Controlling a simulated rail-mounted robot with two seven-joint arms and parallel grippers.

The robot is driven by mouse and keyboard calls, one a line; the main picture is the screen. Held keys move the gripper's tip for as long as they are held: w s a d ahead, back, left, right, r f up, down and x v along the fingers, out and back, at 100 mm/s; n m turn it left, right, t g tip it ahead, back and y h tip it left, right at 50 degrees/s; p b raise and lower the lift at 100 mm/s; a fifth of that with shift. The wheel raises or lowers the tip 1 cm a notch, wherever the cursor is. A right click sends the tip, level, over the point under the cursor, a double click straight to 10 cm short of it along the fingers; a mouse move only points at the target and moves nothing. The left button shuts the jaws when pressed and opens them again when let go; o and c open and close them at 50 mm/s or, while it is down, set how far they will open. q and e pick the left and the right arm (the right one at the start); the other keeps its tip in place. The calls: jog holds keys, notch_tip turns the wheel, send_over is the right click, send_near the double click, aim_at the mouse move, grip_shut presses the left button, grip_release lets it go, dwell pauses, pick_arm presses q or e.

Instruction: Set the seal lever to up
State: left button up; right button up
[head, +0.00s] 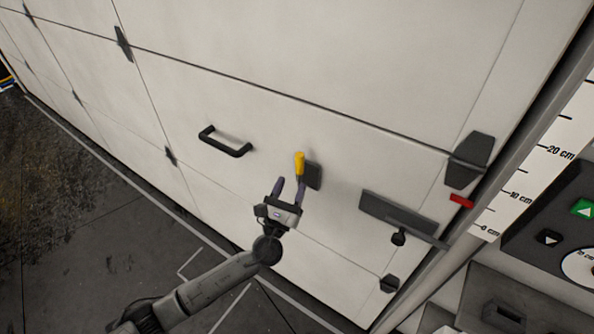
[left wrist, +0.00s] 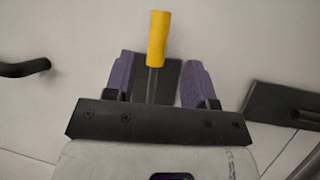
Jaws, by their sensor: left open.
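The seal lever (head: 300,165) has a yellow grip and a thin metal shaft on a dark plate (head: 314,176) on the white panel door (head: 330,140). Its yellow end points up in the head view. In the left wrist view the yellow grip (left wrist: 158,38) stands above and between the two purple fingers, and the shaft runs down between them. My left gripper (head: 290,184) is open around the lever's line, just below the yellow grip; I cannot tell whether a finger touches it. The lower end of the shaft is hidden behind the gripper body. My right gripper is not in view.
A black door handle (head: 225,142) is left of the lever. A dark latch bar (head: 400,212) with a knob and a red tab (head: 461,201) are to the right. A ruler scale (head: 530,165) and a control panel (head: 560,225) stand at the right edge. Floor is open at lower left.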

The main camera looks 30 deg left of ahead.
pick_arm(q)
jog(key=v, duration=0.6)
dwell(0.6)
jog(key=s+a+f+n+g+y, duration=0.1)
jog(key=s+a+n+g+y, duration=0.15)
jog(key=n+g, duration=0.75)
jog(key=s+a+f+n+g+y, duration=0.1)
jog(key=s+a+f+n+y, duration=0.2)
jog(key=n, duration=1.5)
jog(key=s+d+f+n+g+h, duration=0.2)
jog(key=s+d+f+g+h, duration=0.15)
jog(key=s+d, duration=0.2)
jog(key=s+d+f+n+g+h, duration=0.1)
jog(key=s+d+f+g+h, duration=0.1)
jog(key=s+d+h, duration=0.4)
jog(key=s+f+n+g, duration=0.1)
jog(key=s+f+g, duration=0.45)
jog(key=s, duration=0.95)
notch_tip(320, 180, up, 34)
jog(key=t+p, duration=0.2)
jog(key=p, duration=3.3)
jog(key=shift+w+d, duration=0.25)
jog(key=shift+d, duration=0.2)
